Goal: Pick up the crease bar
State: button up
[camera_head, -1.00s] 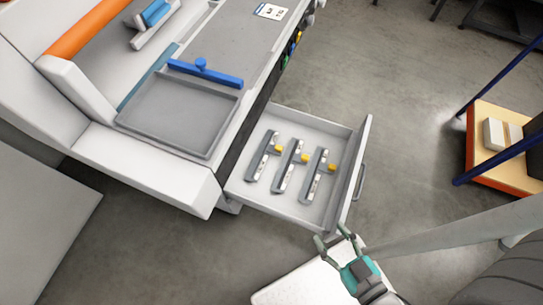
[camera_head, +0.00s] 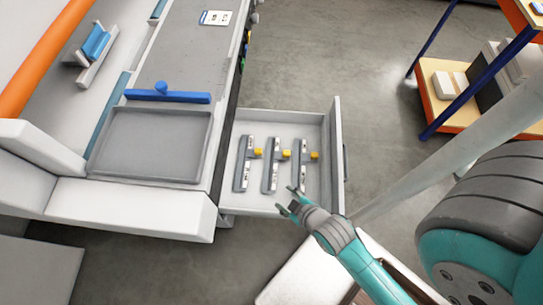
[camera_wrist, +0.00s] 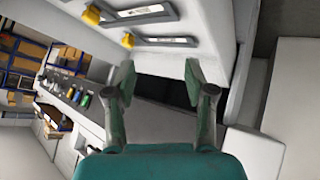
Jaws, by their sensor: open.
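Three grey metal bars with yellow knobs lie side by side in an open drawer (camera_head: 270,207): a left bar (camera_head: 242,172), a middle bar (camera_head: 268,178) and a right bar (camera_head: 297,172). Which is the crease bar I cannot tell. My gripper (camera_head: 288,200) is open and empty, over the drawer's near part, close to the lower ends of the middle and right bars. In the wrist view two bars show beyond the open fingers (camera_wrist: 159,78), a nearer bar (camera_wrist: 165,41) and a farther bar (camera_wrist: 145,14); neither is between them.
The drawer sticks out from a white machine (camera_head: 130,212) with a grey tray (camera_head: 150,145) and a blue bar with a knob (camera_head: 168,96) on top. An orange-and-blue shelf rack (camera_head: 450,123) stands at right. Open floor (camera_head: 340,60) lies behind the drawer.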

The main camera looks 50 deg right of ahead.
aim_at(284, 152)
jog(key=w+d+f+g, duration=0.1)
jog(key=w+d, duration=0.1)
jog(key=w, duration=0.1)
jog(key=w+d+f+n+g, duration=0.1)
jog(key=w+d+f+g, duration=0.1)
jog(key=w, duration=0.1)
jog(key=w+d+f+n+g, duration=0.1)
jog(key=w+d, duration=0.2)
jog(key=shift+w+f+g, duration=0.15)
jog(key=shift+w+g, duration=0.15)
jog(key=shift+g, duration=0.1)
jog(key=w+d+r+n+g+y, duration=0.2)
jog(key=w+d+r+n+g, duration=0.15)
jog(key=w+d+r, duration=0.35)
jog(key=shift+m+g, duration=0.35)
jog(key=shift+m, duration=0.1)
jog(key=f, duration=0.4)
jog(key=s+f, duration=0.1)
jog(key=f, duration=0.3)
jog(key=s+d+f, duration=0.1)
jog(key=f, duration=0.3)
jog(key=shift+s, duration=0.25)
grip_shut()
